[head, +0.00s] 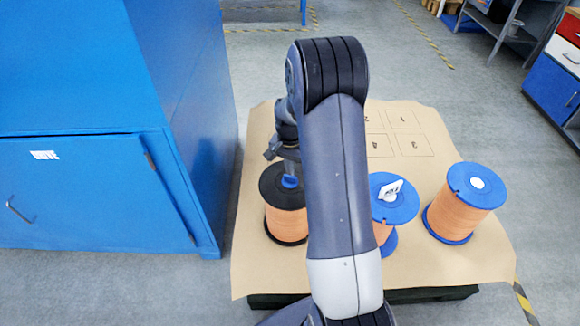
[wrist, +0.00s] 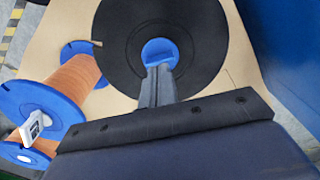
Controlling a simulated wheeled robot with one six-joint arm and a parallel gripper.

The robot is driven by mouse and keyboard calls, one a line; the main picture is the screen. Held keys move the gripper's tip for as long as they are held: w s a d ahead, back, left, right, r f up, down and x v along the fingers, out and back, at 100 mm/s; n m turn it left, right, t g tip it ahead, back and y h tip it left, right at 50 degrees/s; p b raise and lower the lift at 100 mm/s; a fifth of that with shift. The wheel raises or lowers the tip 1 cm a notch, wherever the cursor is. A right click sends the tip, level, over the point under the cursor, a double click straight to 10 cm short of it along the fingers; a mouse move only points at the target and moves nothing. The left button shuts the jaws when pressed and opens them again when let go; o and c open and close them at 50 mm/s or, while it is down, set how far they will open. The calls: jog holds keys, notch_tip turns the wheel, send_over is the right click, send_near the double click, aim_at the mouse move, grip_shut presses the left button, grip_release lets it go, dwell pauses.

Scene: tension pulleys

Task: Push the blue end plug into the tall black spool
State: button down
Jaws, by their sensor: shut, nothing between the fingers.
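The tall black spool (head: 275,189) stands at the left of the brown sheet, upright, with orange winding under its black flange. In the wrist view its round black flange (wrist: 205,50) fills the top middle. The blue end plug (head: 290,182) sits at the centre of that flange; it also shows in the wrist view (wrist: 160,50). How deep it sits in the hole I cannot tell. My gripper (head: 289,172) is shut and empty, pointing down over the plug. In the wrist view its fingertips (wrist: 158,70) overlap the plug's near edge; contact is unclear.
A blue spool (head: 394,207) with a white piece on top stands right of my arm, partly hidden. Another blue spool (head: 465,203) stands farther right. A blue cabinet (head: 90,130) rises close on the left. Printed squares (head: 403,120) mark the sheet's back, which looks clear.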

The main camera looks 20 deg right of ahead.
jog(key=shift+f+b, duration=0.45)
jog(key=shift+f, duration=0.3)
dwell(0.8)
jog(key=shift+r+p, duration=2.45)
jog(key=shift+r, duration=1.1)
